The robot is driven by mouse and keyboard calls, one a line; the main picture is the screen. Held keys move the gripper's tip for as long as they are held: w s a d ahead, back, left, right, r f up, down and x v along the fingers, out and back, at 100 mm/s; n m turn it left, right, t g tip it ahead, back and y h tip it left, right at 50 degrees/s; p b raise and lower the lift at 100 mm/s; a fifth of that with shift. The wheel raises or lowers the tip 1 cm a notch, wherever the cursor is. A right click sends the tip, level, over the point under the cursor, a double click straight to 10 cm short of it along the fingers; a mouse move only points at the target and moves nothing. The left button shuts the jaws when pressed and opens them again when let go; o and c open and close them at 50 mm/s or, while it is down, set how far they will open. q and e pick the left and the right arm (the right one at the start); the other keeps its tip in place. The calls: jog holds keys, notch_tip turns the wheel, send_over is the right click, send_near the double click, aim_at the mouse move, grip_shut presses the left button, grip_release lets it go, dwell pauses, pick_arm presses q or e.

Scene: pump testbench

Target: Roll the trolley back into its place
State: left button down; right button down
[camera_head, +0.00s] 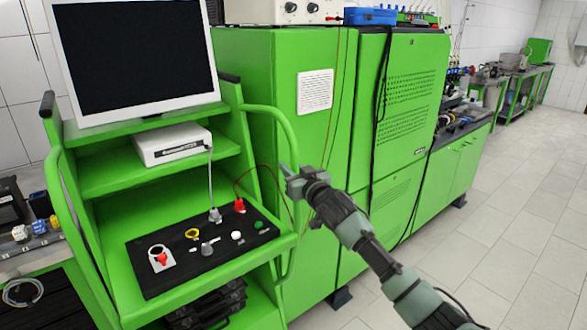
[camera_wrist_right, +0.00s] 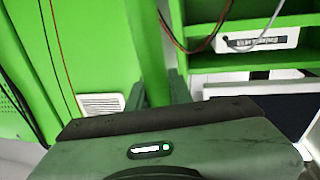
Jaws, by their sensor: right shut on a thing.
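The trolley (camera_head: 155,208) is a green frame with shelves at the left of the head view. It carries a monitor (camera_head: 135,55), a white box (camera_head: 172,144) and a black control panel (camera_head: 190,262). A curved green handle (camera_head: 292,140) rises on its right side. My right gripper (camera_head: 289,178) is shut on this handle. In the right wrist view the handle (camera_wrist_right: 149,50) runs between the fingers (camera_wrist_right: 158,90), and the trolley's shelves show behind it at the right. My left gripper is not in view. The trolley's wheels are hidden.
A tall green cabinet (camera_head: 270,90) stands close beside the trolley on the right, with cables hanging down its front. Further benches (camera_head: 510,80) stand at the back right. A dark worktop with parts lies at the left edge. The tiled floor (camera_head: 510,210) is clear at the right.

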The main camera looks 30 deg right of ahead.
jog(key=shift+w+r, duration=0.2)
jog(key=shift+w, duration=0.05)
jog(key=c, duration=1.3)
grip_release()
jog(key=shift+w+a+f, duration=0.1)
jog(key=shift+w+f, duration=0.05)
jog(key=shift+s+a+b, duration=0.2)
jog(key=shift+s+b, duration=0.35)
jog(key=shift+s, duration=1.4)
jog(key=shift+s+a+b, duration=0.2)
jog(key=shift+s+b, duration=0.3)
jog(key=shift+s, duration=1.4)
